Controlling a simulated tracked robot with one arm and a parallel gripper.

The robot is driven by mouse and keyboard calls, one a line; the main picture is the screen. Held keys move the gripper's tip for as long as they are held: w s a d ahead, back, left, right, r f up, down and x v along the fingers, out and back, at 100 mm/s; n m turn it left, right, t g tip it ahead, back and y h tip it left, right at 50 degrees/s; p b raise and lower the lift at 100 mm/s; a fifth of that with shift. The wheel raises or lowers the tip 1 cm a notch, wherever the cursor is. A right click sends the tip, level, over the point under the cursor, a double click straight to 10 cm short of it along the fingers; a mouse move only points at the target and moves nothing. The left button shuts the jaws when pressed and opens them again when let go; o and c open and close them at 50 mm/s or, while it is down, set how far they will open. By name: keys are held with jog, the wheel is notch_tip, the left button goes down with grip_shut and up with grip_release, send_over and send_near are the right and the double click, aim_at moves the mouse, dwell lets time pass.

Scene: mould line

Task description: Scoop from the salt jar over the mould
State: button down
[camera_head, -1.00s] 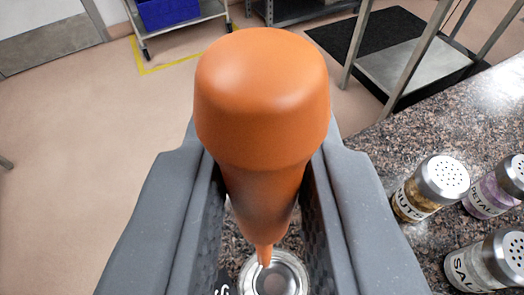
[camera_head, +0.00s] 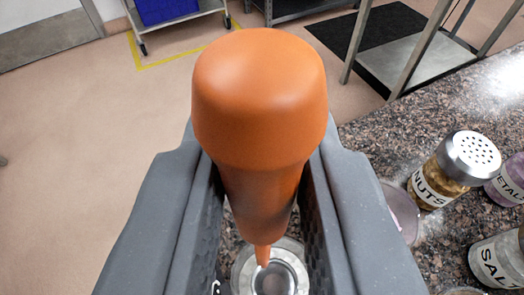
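My gripper (camera_head: 268,240) is shut on a tool with a thick orange handle (camera_head: 260,100), which stands upright between the dark fingers. Its handle narrows downward; I take it for the scoop, but its working end is hidden. Below the tool's tip, a round, shiny, metal-like rim (camera_head: 297,250) shows between the fingers. I cannot tell what vessel it belongs to or whether the tool touches it. The salt jar (camera_head: 497,262), clear with a "SALT" label, stands at the lower right, partly cut off, apart from my gripper. I cannot identify the mould.
A "NUTS" jar (camera_head: 433,188) with a perforated metal lid and a pinkish "PETALS" jar (camera_head: 508,183) stand on the speckled counter (camera_head: 400,140) at right. A pinkish round thing (camera_head: 402,212) sits close by my right finger. A blue bin (camera_head: 165,10) on a cart is far behind.

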aim_at(247, 53)
jog(key=shift+f+b, duration=2.2)
jog(key=shift+f, duration=0.15)
jog(key=shift+r, duration=0.1)
jog(key=shift+r+p, duration=1.75)
jog(key=shift+r, duration=2.9)
